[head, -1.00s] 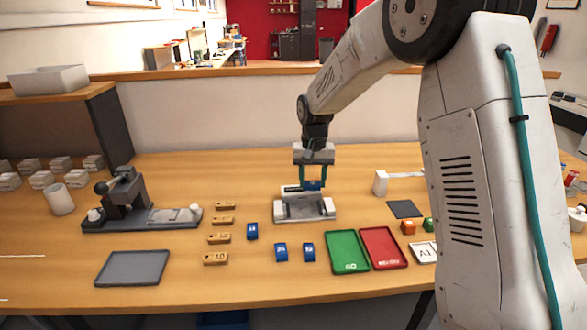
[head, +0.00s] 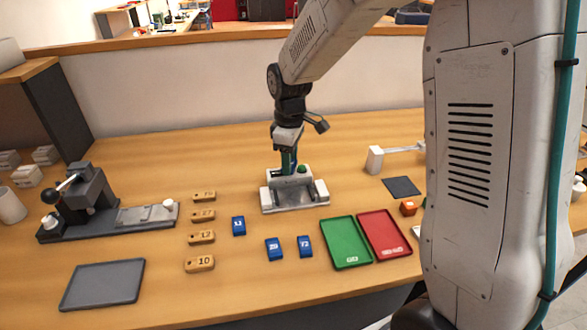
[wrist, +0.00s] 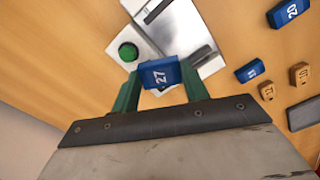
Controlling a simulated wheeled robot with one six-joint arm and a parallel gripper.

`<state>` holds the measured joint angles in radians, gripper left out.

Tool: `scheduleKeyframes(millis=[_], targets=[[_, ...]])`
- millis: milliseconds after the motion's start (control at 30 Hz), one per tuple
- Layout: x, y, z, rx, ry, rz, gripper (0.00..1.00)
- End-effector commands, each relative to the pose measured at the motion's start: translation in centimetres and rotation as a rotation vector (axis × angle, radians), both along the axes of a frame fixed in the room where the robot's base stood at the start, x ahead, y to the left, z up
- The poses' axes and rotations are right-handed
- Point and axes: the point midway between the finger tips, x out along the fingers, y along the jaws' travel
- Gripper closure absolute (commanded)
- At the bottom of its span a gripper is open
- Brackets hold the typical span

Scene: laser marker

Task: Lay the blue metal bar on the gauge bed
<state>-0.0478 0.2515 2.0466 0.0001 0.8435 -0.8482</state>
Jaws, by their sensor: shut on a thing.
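A blue metal bar marked 27 (wrist: 161,74) is held between the green fingers of my gripper (wrist: 160,88) in the wrist view. In the head view my gripper (head: 288,166) is seen nearly side-on at the back of a pale grey device, and the bar is hidden there. This device, which looks like the gauge (head: 294,199), has a flat metal bed in front and a green button (wrist: 128,51) at the back. The bar overlaps the device in the wrist view; I cannot tell whether they touch.
Several blue numbered bars (head: 274,249) and wooden tags (head: 200,263) lie in front and left. A green tray (head: 346,243) and a red tray (head: 384,235) lie to the right.

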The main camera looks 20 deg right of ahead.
Motion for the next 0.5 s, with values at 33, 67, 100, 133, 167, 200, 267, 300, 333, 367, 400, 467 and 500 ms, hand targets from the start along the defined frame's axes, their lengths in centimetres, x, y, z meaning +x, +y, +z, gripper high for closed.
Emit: scheduleKeyframes(millis=[33,67,100,133,167,200,267,300,333,367,400,467,500], targets=[[-0.9,0.2,0.0,0.000,0.000,0.085,0.78],[-1.3,0.2,0.0,0.000,0.000,0.138,0.78],[-1.9,0.3,-0.1,0.001,0.001,0.204,0.78],[-2.2,0.4,-0.1,0.000,0.001,0.248,0.78],[-2.5,0.4,-0.1,0.000,0.000,0.290,0.78],[-3.0,0.5,-0.2,0.000,0.000,0.337,0.78],[-3.4,0.6,-0.2,0.000,0.000,0.395,0.78],[-3.6,0.6,-0.3,0.000,0.000,0.425,0.78],[-3.8,0.6,-0.3,0.000,0.000,0.443,0.78],[-3.9,0.6,-0.3,0.000,0.000,0.456,0.78],[-4.0,0.6,-0.4,0.001,0.001,0.470,0.78],[-4.1,0.6,-0.6,0.000,0.001,0.479,0.78],[-4.1,0.7,-0.8,0.000,0.002,0.482,0.78]])
